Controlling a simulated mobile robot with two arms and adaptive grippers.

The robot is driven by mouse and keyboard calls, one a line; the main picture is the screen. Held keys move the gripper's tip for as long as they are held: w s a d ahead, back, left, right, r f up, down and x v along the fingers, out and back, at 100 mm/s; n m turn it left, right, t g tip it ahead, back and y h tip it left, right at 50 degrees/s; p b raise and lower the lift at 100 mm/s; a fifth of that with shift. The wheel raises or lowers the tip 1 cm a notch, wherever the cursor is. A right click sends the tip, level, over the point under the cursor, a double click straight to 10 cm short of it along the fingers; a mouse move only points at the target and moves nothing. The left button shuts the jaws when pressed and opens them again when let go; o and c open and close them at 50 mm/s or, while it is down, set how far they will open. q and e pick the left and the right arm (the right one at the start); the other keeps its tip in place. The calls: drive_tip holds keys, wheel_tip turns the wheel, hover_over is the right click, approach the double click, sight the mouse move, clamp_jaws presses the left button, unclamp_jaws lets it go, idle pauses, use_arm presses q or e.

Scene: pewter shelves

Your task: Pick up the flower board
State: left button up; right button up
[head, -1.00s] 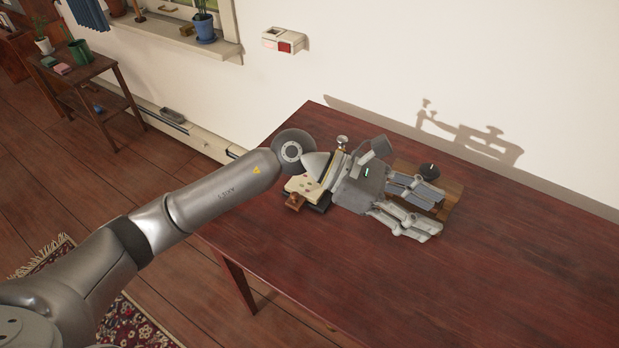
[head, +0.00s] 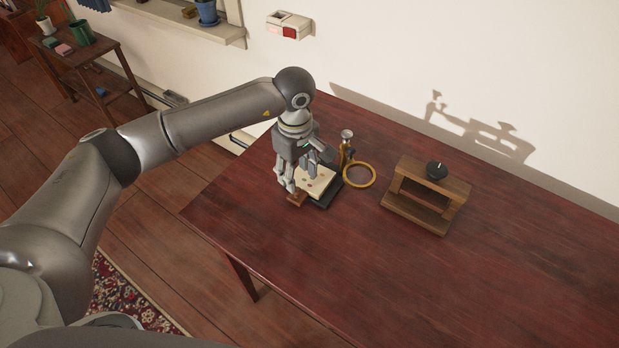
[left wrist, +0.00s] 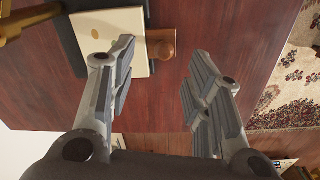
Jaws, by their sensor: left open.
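The flower board looks to be the cream board with small dark marks (head: 318,184) near the table's left end. It lies on or against a dark slab, and a brown wooden piece sticks out at its near side. My left gripper (head: 300,178) points down over the board's left part, fingers spread and empty. In the left wrist view the cream board (left wrist: 120,22) is at the upper left, partly behind one finger. The wooden piece (left wrist: 161,44) shows beyond the gap between the fingertips (left wrist: 160,62). I cannot tell whether any finger touches the board. My right gripper is out of view.
A brass ring (head: 359,187) on a small stand is close to the board's right. A wooden frame (head: 424,221) with a dark knob stands farther right. The red-brown table (head: 330,265) is clear in front. A wall is behind.

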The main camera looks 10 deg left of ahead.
sight(306, 186)
use_arm(q)
drive_tip(key=f, duration=0.1)
drive_tip(key=f+p, duration=0.1)
drive_tip(key=f, duration=0.2)
drive_tip(key=shift+s+a+f+p, duration=0.2)
drive_tip(key=shift+a+f+p, duration=0.1)
drive_tip(key=shift+f, duration=0.1)
drive_tip(key=shift+w+f, duration=0.1)
drive_tip(key=shift+f, duration=0.35)
drive_tip(key=shift+c, duration=0.3)
clamp_jaws()
